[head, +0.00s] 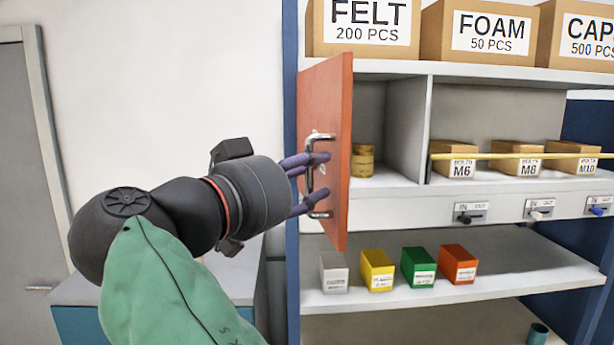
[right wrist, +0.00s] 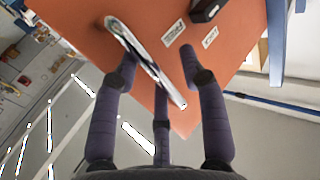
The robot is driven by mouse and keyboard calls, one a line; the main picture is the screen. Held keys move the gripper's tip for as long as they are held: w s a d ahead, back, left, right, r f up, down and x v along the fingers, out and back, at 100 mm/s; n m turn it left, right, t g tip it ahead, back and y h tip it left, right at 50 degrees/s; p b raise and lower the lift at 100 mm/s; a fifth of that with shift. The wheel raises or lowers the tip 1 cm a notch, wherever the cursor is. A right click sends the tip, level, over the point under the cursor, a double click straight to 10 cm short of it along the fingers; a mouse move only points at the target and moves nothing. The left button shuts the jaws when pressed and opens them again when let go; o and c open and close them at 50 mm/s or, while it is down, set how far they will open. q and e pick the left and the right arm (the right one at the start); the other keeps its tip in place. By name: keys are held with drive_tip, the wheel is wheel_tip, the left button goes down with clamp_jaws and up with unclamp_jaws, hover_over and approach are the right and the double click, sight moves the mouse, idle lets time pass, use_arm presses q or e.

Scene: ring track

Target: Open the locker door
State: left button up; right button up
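The orange locker door (head: 335,110) stands swung out from the left side of the shelf unit, with the compartment behind it exposed. Its metal bar handle (head: 311,180) is on the face toward my right gripper (head: 318,182). The right gripper's purple fingers are spread at the handle. In the right wrist view the handle (right wrist: 145,60) runs slantwise between the outer fingers of the gripper (right wrist: 157,75), which are well apart. Whether a finger touches the bar is unclear. The door's face (right wrist: 75,25) fills the upper part there. My left gripper is not in view.
A tan jar (head: 362,160) sits in the open compartment. A yellow bar (head: 520,156) crosses before the bolt boxes (head: 455,160) at right. Several small coloured boxes (head: 418,266) stand on the shelf below. A grey room door (head: 25,170) is at far left.

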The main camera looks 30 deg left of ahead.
drive_tip(key=s+a, duration=0.1)
drive_tip(key=s, duration=0.6)
drive_tip(key=shift+s+a, duration=0.15)
drive_tip(key=shift+s, duration=0.05)
idle(0.4)
